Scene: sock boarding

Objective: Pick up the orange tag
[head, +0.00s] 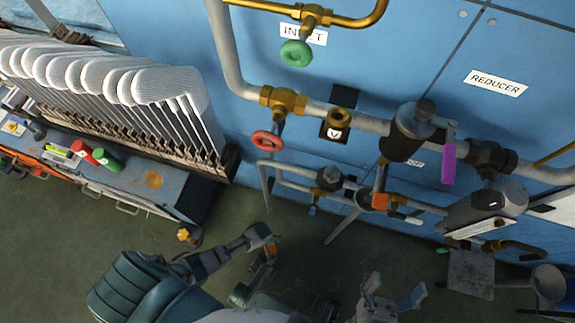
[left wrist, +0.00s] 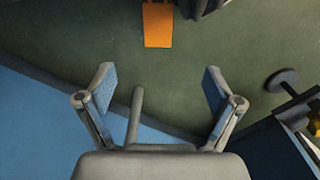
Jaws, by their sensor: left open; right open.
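My right gripper (head: 392,292) is open and empty at the bottom of the head view, below the pipes.
Pipes with a green handwheel (head: 296,53), a red handwheel (head: 267,140) and a purple handle (head: 448,164) run before the blue cabinet (head: 180,40). A rack of white sock forms (head: 130,80) stands left, behind a workbench (head: 165,180). The green floor (head: 50,250) is open lower left.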

